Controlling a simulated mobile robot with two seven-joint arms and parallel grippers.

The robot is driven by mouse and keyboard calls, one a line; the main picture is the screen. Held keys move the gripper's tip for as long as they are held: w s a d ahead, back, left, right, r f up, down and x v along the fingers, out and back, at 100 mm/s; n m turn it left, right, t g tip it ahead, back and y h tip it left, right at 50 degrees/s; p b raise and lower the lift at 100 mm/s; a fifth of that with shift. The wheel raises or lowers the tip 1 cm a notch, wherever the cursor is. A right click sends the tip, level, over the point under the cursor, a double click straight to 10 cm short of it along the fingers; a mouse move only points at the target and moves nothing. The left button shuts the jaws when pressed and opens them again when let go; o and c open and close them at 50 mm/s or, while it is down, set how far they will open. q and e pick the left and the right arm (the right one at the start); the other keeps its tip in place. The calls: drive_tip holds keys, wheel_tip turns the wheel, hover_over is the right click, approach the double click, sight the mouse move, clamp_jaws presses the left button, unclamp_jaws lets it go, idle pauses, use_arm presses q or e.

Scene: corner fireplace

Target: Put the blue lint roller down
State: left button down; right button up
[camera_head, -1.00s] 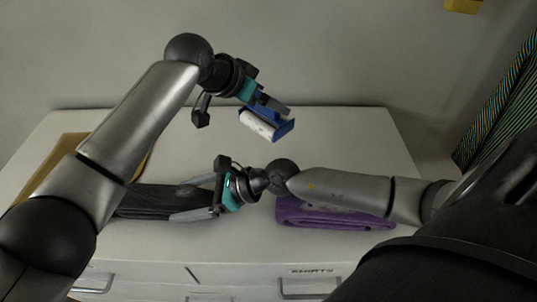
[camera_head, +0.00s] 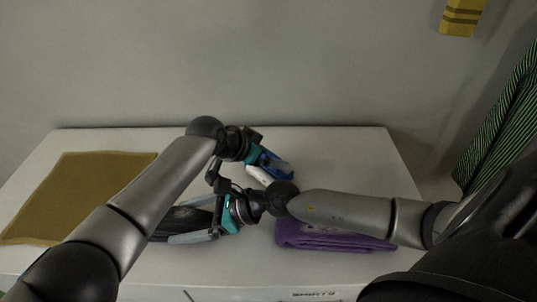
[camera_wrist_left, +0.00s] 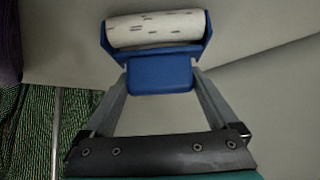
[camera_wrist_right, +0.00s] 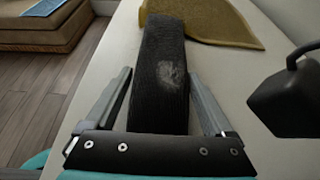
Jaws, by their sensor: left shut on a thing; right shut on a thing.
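The lint roller has a blue frame (camera_head: 281,169) and a white roll (camera_head: 259,176). My left gripper (camera_head: 262,157) is shut on its blue handle (camera_wrist_left: 160,73). The white roll (camera_wrist_left: 155,29) with dark flecks faces the left wrist camera. I cannot tell whether the roller touches the white dresser top (camera_head: 340,160). My right gripper (camera_head: 195,238) is shut on a dark folded cloth (camera_head: 184,220). In the right wrist view this cloth (camera_wrist_right: 163,40) has a pale fuzzy patch and lies between the fingers. My left arm hides part of the cloth.
A mustard cloth (camera_head: 75,190) lies flat on the dresser's left. A folded purple cloth (camera_head: 325,238) lies at the front, under my right forearm. The back right of the top is clear. Striped fabric (camera_head: 505,125) hangs at the far right.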

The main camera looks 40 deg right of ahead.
use_arm(q)
drive_tip(key=shift+f, duration=0.15)
unclamp_jaws()
drive_tip(key=shift+r, duration=0.25)
drive_tip(key=v, duration=1.2)
drive_tip(key=shift+f, duration=0.15)
